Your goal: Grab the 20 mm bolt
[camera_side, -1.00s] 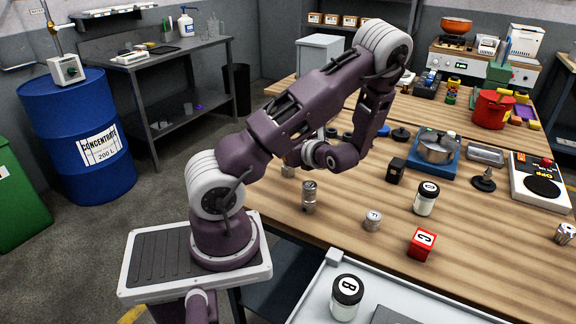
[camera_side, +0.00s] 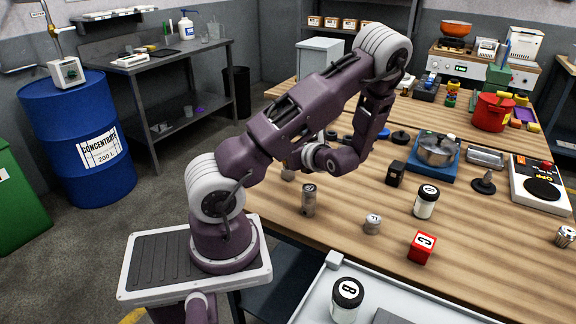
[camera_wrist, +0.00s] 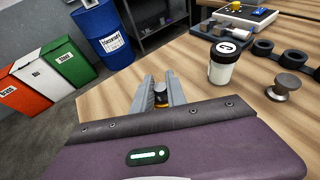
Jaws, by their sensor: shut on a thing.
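My gripper shows in the wrist view (camera_wrist: 160,88), its two grey fingers pointing away over the wooden table. They are shut on a small dark round-topped piece (camera_wrist: 160,96) with an orange band below it. I cannot tell from its look whether this is the 20 mm bolt; its lower part is hidden. In the side view the fingers and the held piece are hidden by my arm.
In the side view, a grey metal cylinder (camera_side: 308,200), a shorter one (camera_side: 372,224), a red cube (camera_side: 422,247) and a jar (camera_side: 426,202) stand on the table (camera_side: 470,225). In the wrist view a white jar (camera_wrist: 219,74) and a metal knob (camera_wrist: 286,88) stand to the right.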

